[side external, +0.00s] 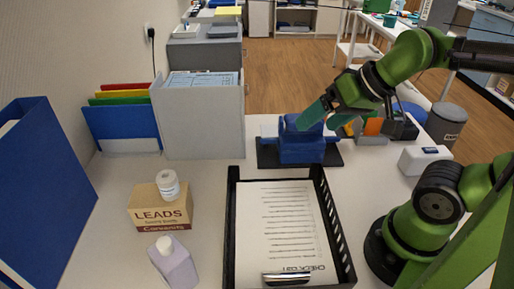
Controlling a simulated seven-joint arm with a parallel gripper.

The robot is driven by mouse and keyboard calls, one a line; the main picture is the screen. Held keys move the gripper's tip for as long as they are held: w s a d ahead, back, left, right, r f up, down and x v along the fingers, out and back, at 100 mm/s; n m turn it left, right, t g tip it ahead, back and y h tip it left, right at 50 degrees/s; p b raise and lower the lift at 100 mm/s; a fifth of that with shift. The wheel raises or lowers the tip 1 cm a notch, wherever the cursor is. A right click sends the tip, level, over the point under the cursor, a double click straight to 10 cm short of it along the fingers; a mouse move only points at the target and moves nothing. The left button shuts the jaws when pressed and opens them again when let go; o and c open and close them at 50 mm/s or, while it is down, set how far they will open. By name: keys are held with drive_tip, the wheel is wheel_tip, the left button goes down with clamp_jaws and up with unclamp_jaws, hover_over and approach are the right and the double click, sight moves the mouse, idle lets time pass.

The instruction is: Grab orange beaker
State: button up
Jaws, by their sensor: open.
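My gripper (324,117) has teal fingers and is open. It points down and to the left, over or beside a blue block-shaped device (301,146) on a dark mat; I cannot tell whether it touches the device. I see no clear orange beaker. A small orange shape (373,127) shows just right of the gripper, among grey and dark items. It is too small and too covered to tell whether it is a beaker.
A black tray (232,225) with a checklist fills the front middle. A grey file holder (203,120) stands behind. A white box (425,160) lies right.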

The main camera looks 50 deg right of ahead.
drive_tip(key=w+d+f+m+g+h, duration=0.1)
drive_tip(key=w+d+f+m+g, duration=0.1)
drive_tip(key=w+d+m, duration=0.7)
drive_tip(key=w+d+f+m+g, duration=0.1)
drive_tip(key=w+d+m+g, duration=0.2)
drive_tip(key=d+m, duration=0.7)
drive_tip(key=w+d+f+m+g+h, duration=0.15)
drive_tip(key=w+d+m, duration=0.5)
drive_tip(key=d, duration=0.75)
drive_tip(key=shift+g+y, duration=0.25)
drive_tip(key=shift+g, duration=0.1)
drive_tip(key=shift+d+f, duration=0.15)
drive_tip(key=shift+f, duration=4.25)
drive_tip(key=shift+d+f, duration=0.15)
drive_tip(key=shift+f, duration=4.25)
